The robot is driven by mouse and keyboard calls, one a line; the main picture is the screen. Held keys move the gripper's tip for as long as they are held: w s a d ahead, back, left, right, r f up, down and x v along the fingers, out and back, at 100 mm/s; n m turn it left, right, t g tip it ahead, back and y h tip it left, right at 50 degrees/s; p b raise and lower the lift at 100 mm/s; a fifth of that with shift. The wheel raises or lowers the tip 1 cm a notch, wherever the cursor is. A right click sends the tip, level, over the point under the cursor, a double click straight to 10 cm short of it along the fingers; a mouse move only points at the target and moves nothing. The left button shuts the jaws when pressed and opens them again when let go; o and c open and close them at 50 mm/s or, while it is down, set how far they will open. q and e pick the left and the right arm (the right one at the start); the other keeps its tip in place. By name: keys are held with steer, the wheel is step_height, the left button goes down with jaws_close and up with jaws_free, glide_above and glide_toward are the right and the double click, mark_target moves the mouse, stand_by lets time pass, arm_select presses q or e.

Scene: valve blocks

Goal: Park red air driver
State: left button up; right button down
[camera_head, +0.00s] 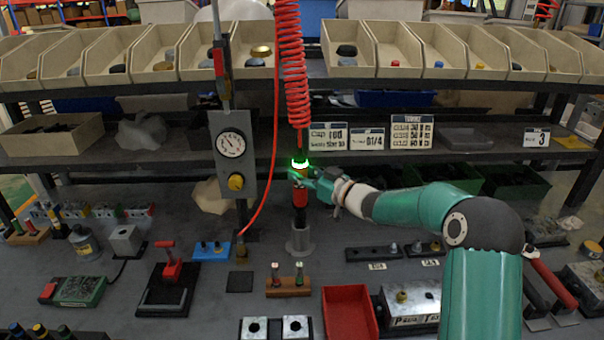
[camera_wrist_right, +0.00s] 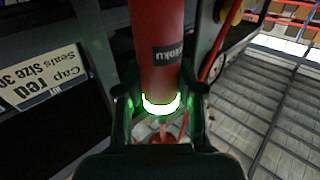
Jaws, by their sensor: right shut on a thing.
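The red air driver (camera_head: 299,198) hangs upright below a coiled red hose, with a green glowing ring near its top. My right gripper (camera_head: 303,178) is shut on it just below the ring. In the right wrist view the red body of the air driver (camera_wrist_right: 158,40) stands between the fingers of my right gripper (camera_wrist_right: 158,108), close to the glowing ring. A grey cylindrical holder (camera_head: 300,241) stands on the bench directly under the driver. The driver's dark lower end meets the holder's mouth in the picture; I cannot tell how deep it sits. My left gripper is not in view.
A grey post with a gauge box (camera_head: 232,150) stands left of the driver. A small wooden stand (camera_head: 288,286) and a red tray (camera_head: 349,312) lie in front. Shelves with sign cards (camera_head: 340,137) and bins are behind.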

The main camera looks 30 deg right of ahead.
mark_target(305, 198)
steer(key=shift+f+b, duration=2.65)
steer(key=shift+f, duration=0.75)
steer(key=c, duration=0.7)
jaws_free()
steer(key=shift+c, duration=0.2)
steer(key=shift+o, duration=0.5)
steer(key=shift+s+f, duration=0.1)
steer(key=shift+f, duration=0.15)
steer(key=v, duration=1.1)
steer(key=shift+s+r, duration=0.2)
steer(key=shift+s, duration=0.2)
steer(key=shift+d, duration=0.1)
